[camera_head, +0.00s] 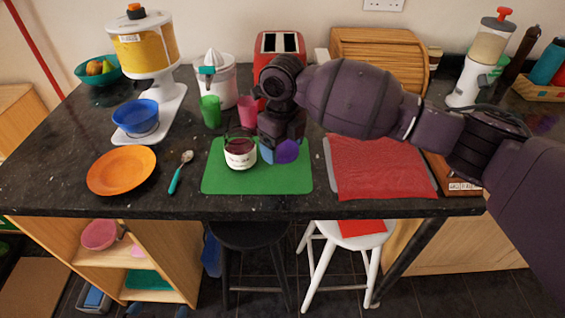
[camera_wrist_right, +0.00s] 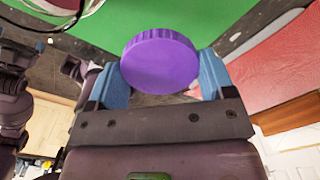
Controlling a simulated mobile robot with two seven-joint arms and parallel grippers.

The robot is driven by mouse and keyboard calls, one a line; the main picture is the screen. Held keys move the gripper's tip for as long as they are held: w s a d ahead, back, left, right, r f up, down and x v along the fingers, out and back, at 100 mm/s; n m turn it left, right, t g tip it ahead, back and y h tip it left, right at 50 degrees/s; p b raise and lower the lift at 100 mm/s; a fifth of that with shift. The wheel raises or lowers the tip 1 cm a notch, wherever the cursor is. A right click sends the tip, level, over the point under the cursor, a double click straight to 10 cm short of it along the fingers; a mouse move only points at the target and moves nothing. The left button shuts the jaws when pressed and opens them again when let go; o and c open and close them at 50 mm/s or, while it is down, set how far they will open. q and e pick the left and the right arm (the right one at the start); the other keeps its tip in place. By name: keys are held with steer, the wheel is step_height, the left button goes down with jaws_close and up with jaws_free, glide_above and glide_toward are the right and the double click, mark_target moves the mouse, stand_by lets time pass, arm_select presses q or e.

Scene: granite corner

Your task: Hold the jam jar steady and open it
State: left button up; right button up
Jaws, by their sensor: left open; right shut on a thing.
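The jam jar (camera_head: 240,158), with a pale label and dark jam, stands upright and open on the green mat (camera_head: 225,186). Its rim shows at the top left of the right wrist view (camera_wrist_right: 55,5). My right gripper (camera_head: 278,152) is shut on the round purple lid (camera_head: 288,151), just right of the jar and apart from it. In the right wrist view the lid (camera_wrist_right: 160,62) sits between the blue fingertips. My left gripper (camera_wrist_right: 38,48) seems to show as dark parts at the left of that view, small, open, away from the jar. It is not in the head view.
An orange plate (camera_head: 122,172) and a spoon (camera_head: 180,172) lie left of the mat. A red cloth (camera_head: 380,168) lies to its right. Green (camera_head: 210,111) and pink (camera_head: 247,112) cups, a juicer (camera_head: 216,80) and a toaster (camera_head: 279,43) stand behind. Stools stand below the counter's front edge.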

mark_target(283, 171)
step_height(283, 171, down, 6)
steer(key=shift+r, duration=0.15)
stand_by(0.3)
steer(key=shift+f+b, duration=0.25)
steer(key=shift+b, duration=0.05)
steer(key=o, duration=1)
steer(key=shift+r, duration=0.1)
